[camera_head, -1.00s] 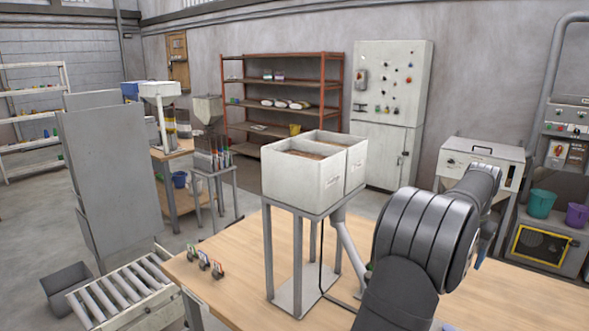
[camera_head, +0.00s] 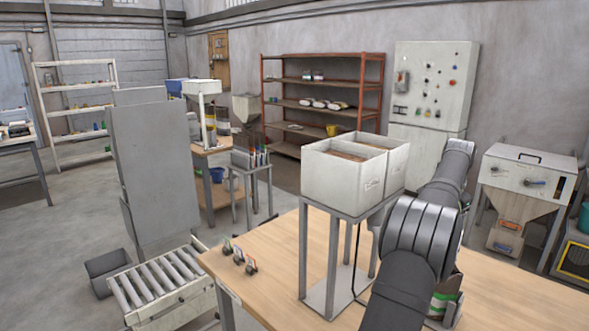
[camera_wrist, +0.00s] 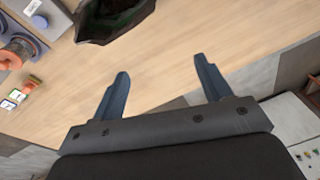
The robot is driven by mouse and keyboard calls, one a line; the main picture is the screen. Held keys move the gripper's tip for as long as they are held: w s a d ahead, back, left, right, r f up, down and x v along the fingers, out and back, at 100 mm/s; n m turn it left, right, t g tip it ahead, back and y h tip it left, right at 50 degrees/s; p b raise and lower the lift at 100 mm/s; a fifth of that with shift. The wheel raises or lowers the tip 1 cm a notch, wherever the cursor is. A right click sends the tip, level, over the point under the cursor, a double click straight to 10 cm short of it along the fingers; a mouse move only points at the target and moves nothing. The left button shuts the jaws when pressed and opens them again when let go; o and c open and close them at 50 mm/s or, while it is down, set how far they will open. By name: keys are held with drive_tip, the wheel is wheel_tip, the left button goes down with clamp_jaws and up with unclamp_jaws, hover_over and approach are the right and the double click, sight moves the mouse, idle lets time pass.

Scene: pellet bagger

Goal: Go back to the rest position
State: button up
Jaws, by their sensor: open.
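My gripper (camera_wrist: 158,75) shows in the wrist view with its two blue-grey fingers spread wide apart and nothing between them. It is above the wooden table (camera_wrist: 150,60), near the table's edge. In the head view my arm crosses the right side and hides the gripper. The table (camera_head: 265,262) shows there too, below the arm.
A two-part white hopper (camera_head: 345,180) on a grey metal stand (camera_head: 333,255) stands close left of my arm. Small clips (camera_head: 238,256) lie at the table's left. A roller conveyor (camera_head: 160,280) is beyond.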

drive_tip(key=shift+w+a+r, duration=0.1)
drive_tip(key=shift+w+a, duration=0.45)
drive_tip(key=shift+w, duration=0.1)
drive_tip(key=o, duration=0.6)
drive_tip(key=shift+o, duration=0.2)
drive_tip(key=s+d+f+n+g, duration=0.1)
drive_tip(key=s+d, duration=0.4)
drive_tip(key=s, duration=0.4)
drive_tip(key=s+d, duration=0.5)
drive_tip(key=s, duration=0.5)
drive_tip(key=s+f+n, duration=0.2)
drive_tip(key=s+f, duration=0.1)
drive_tip(key=s, duration=1.8)
wheel_tip(320, 180, down, 10)
drive_tip(key=shift+g+y, duration=0.3)
drive_tip(key=shift+g, duration=0.1)
drive_tip(key=shift+w, duration=0.1)
